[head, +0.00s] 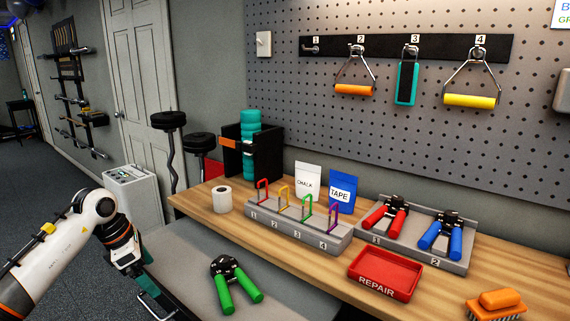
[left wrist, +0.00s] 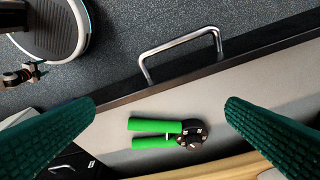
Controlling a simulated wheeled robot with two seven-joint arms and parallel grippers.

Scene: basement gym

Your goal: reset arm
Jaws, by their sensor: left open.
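My left gripper (head: 148,282) is over the left part of the grey bench surface (head: 195,250) in the head view. In the left wrist view its two green textured fingers stand wide apart, with nothing held between them (left wrist: 160,108). A green-handled hand grip trainer (head: 236,283) lies on the grey surface, to the right of the gripper in the head view. It also shows in the left wrist view (left wrist: 168,134), below the fingers and apart from them. My right gripper is in neither view.
The wooden worktop (head: 290,258) holds a numbered rack of coloured loops (head: 297,225), a red REPAIR tray (head: 385,273), red and blue grip trainers in a grey holder (head: 458,262), an orange brush (head: 495,304) and a tape roll (head: 222,199). A metal handle (left wrist: 180,50) juts from the bench edge.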

